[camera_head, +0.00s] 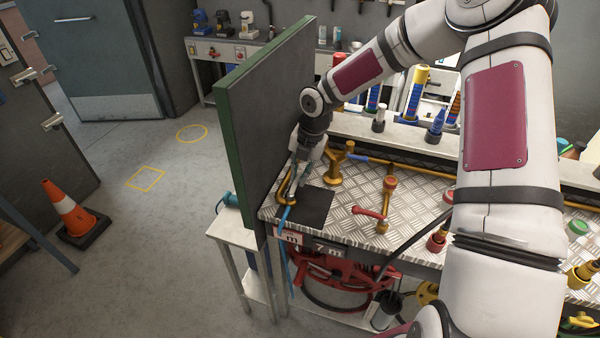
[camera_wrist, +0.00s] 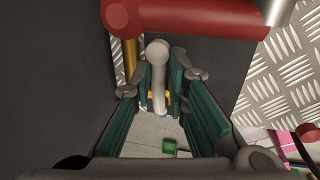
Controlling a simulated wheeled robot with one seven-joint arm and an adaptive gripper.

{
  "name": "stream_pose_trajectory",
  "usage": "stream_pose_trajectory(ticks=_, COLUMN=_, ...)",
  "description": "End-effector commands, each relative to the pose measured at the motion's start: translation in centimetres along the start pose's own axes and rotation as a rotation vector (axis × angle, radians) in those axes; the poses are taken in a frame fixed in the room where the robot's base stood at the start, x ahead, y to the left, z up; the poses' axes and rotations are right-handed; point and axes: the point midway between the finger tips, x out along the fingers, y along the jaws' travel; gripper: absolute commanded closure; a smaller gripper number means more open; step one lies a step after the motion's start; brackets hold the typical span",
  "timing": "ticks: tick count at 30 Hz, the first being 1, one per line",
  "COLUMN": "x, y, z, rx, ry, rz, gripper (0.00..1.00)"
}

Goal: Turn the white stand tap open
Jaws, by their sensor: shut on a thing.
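In the wrist view a pale grey-white lever with a rounded end (camera_wrist: 157,52) lies between the green-padded fingers of my gripper (camera_wrist: 161,75). I take it to be the handle of the white stand tap. My gripper is shut on it. In the head view my gripper (camera_head: 303,165) points down at the left end of the metal bench, close beside a green-edged board, and hides most of this tap. A brass spout (camera_head: 285,190) shows just below the fingers, with a blue hose (camera_head: 284,216) hanging from it. How far the handle is turned cannot be told.
The tall board (camera_head: 262,110) stands close left of my gripper. A brass fitting (camera_head: 335,172) is just right of it, and a red-levered tap (camera_head: 370,213) stands farther right. A red bar (camera_wrist: 195,18) crosses the top of the wrist view. A red hose reel (camera_head: 335,272) is below.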

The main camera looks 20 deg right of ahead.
Motion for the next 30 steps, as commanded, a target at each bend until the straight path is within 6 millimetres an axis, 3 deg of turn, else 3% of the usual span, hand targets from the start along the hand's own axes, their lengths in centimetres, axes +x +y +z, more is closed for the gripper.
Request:
stream_pose_trajectory(ticks=1, x=-0.1, y=0.3, z=0.4, rx=-0.004, ry=-0.010, rz=0.009, gripper=0.80)
stream_pose_trajectory(ticks=3, x=-0.1, y=0.3, z=0.3, rx=-0.004, ry=-0.008, rz=0.008, gripper=0.68)
stream_pose_trajectory(ticks=16, x=-0.9, y=0.1, z=0.2, rx=0.000, ry=-0.006, rz=0.005, gripper=0.68)
stream_pose_trajectory(ticks=30, x=-9.7, y=0.1, z=0.2, rx=0.000, ry=-0.008, rz=0.006, gripper=0.68)
